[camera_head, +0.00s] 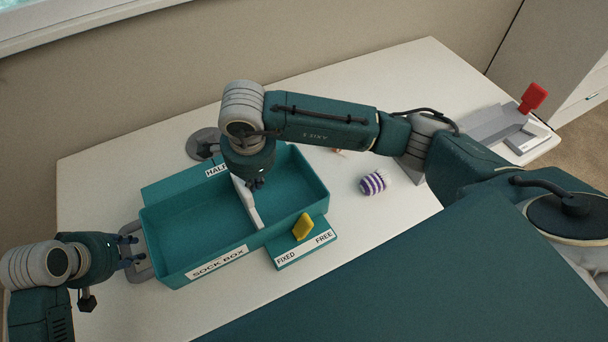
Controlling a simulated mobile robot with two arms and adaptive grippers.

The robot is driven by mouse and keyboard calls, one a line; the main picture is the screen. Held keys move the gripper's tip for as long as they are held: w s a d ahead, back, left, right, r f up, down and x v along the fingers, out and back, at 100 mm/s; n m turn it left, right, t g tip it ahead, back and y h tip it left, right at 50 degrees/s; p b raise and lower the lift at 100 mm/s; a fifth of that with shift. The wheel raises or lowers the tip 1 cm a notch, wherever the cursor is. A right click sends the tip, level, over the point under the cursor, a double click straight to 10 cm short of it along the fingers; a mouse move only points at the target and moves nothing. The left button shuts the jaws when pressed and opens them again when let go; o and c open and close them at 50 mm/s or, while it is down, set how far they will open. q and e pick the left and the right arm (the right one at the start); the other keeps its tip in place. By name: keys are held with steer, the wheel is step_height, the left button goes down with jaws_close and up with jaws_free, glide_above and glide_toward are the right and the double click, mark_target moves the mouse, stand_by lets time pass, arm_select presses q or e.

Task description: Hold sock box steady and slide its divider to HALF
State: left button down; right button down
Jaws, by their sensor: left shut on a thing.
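The teal sock box (175,254) is an open tray on the table, with a "SOCK BOX" label on its near wall. A white divider (248,206) stands across it, right of the middle. The "HALF" label (215,171) is at the far wall, partly covered by my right arm. My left gripper (132,252) is shut on the grey handle (147,268) at the box's left end. My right gripper (257,184) points down at the divider's top; its fingers are too small to read. A yellow lever (303,226) stands by the "FIXED" and "FREE" labels; its setting is unclear.
A purple-and-white striped rolled sock (373,184) lies right of the box. A grey tray with a red-tipped piece (533,97) is at the far right. A grey round base (202,144) is behind the box.

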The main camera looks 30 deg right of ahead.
arm_select(q)
steer(key=shift+s+d+f, duration=0.25)
steer(key=shift+s+f, duration=0.05)
steer(key=shift+f, duration=0.05)
arm_select(e)
steer(key=shift+a, duration=0.5)
steer(key=shift+s+a, duration=0.1)
steer(key=shift+a, duration=1.25)
arm_select(q)
steer(key=shift+a, duration=0.15)
arm_select(e)
steer(key=shift+d, duration=1.45)
step_height(320, 180, up, 9)
glide_above(240, 190)
steer(key=d, duration=0.3)
